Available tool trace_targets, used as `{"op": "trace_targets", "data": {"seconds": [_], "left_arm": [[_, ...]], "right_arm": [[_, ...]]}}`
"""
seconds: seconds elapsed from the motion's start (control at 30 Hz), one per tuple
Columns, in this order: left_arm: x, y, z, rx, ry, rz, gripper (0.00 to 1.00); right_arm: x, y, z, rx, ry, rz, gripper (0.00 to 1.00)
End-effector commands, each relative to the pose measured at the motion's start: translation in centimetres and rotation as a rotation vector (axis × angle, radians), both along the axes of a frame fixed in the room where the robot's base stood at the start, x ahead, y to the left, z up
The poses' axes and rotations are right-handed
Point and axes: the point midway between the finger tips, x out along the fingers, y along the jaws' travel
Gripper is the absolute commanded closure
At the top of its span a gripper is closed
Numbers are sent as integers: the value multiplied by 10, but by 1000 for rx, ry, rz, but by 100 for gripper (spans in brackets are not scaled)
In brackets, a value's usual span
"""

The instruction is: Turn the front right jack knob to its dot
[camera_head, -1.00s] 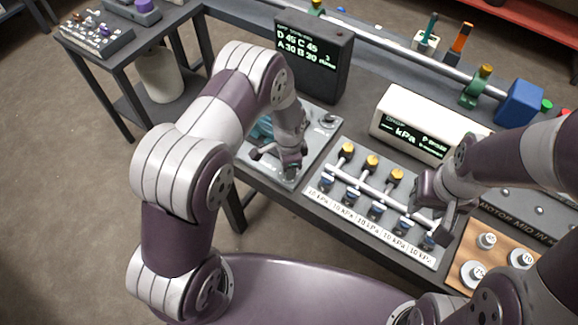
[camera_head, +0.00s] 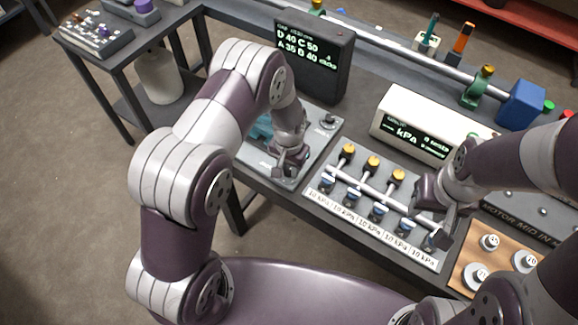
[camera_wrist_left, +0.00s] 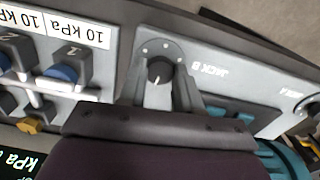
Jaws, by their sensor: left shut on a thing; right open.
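The jack plate (camera_head: 255,165) is grey and lies at the table's front edge, partly hidden by my left arm. My left gripper (camera_head: 289,170) is down at its front right corner. In the left wrist view, its fingers (camera_wrist_left: 160,88) are shut on a round black knob (camera_wrist_left: 160,69), one on each side. The knob has a white pointer mark towards the gripper's palm. Small pale dots ring it, and an upside-down "JACK B" label (camera_wrist_left: 209,69) is beside it. My right gripper (camera_head: 437,212) is open at the right end of the valve row.
A dark display (camera_head: 313,58) behind the plate reads about D 40, C 50, A 35, B 40. The valve manifold (camera_head: 375,200) with blue and yellow knobs stands close right of the plate. A white kPa box (camera_head: 425,125) is behind it. A wooden weight tray (camera_head: 462,283) lies front right.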

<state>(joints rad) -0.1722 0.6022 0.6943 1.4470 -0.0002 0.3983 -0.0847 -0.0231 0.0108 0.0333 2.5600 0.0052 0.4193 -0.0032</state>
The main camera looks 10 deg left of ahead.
Motion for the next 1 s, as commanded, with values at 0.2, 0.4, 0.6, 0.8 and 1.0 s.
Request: {"op": "trace_targets", "data": {"seconds": [0.2, 0.4, 0.6, 0.8, 1.0], "left_arm": [[1, 0, 1, -1, -3, 81, 97], [1, 0, 1, -1, -3, 115, 97], [1, 0, 1, 0, -2, 123, 97], [1, 0, 1, 0, -2, 123, 97], [0, 0, 0, 0, -1, 122, 41]], "right_arm": [[0, 0, -1, 0, 0, 0, 57], [0, 0, -1, 0, 0, 0, 57], [0, 0, -1, 0, 0, 0, 57], [0, 0, -1, 0, 0, 0, 57], [0, 0, -1, 0, 0, 0, 57]]}}
